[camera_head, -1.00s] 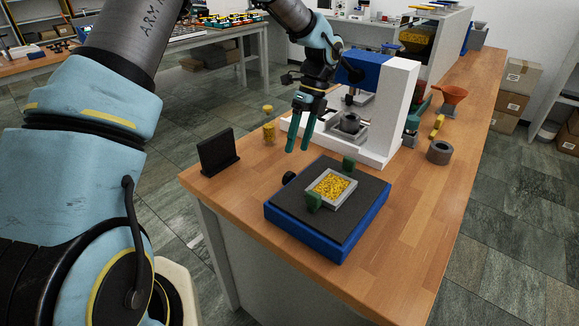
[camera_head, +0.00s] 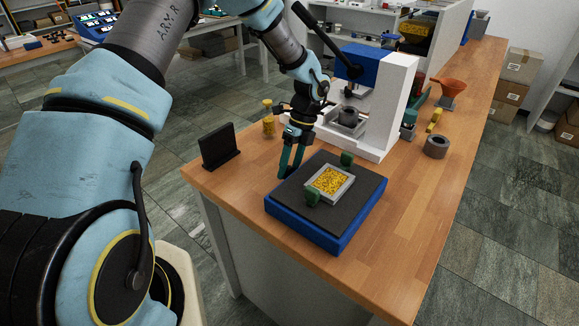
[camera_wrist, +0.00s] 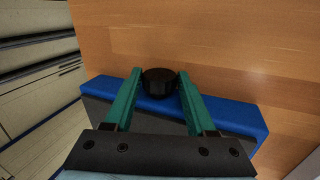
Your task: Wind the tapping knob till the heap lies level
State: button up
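The blue tapping table (camera_head: 335,243) with a dark top stands on the wooden bench. On it sits a shallow pale tray (camera_head: 346,189) filled with yellow grains (camera_head: 328,182), held between two green clamps. The grains look spread across the tray, but the head view is too small to show how level they are. The black knob (camera_wrist: 160,82) projects from the table's side. My gripper (camera_head: 289,176) is at that side, pointing down and hiding the knob in the head view. In the wrist view its green fingers (camera_wrist: 160,75) stand apart on either side of the knob, with very little gap.
A white press (camera_head: 395,100) with a blue head stands close behind my gripper. A black upright plate (camera_head: 220,148) and a yellow jar (camera_head: 268,122) are to the left. A grey ring (camera_head: 436,147) lies to the right. The bench's front right is clear.

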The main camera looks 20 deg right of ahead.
grip_shut()
jog(key=shift+b, duration=0.3)
jog(key=h+b, duration=0.1)
jog(key=t+h+b, duration=0.1)
jog(key=shift+s+a+f+t+h, duration=0.1)
jog(key=shift+s+a+t+h, duration=0.05)
jog(key=shift+a+t+h, duration=0.2)
jog(key=t+h+b, duration=0.1)
jog(key=h+b, duration=0.1)
jog(key=b, duration=0.1)
jog(key=shift+s+f, duration=0.1)
jog(key=h+b, duration=0.1)
jog(key=b, duration=0.2)
jog(key=shift+a+t, duration=0.1)
jog(key=shift+t, duration=0.25)
jog(key=shift+s+h+b, duration=0.1)
jog(key=shift+h+b, duration=0.35)
jog(key=shift+r+t, duration=0.2)
jog(key=shift+t, duration=0.1)
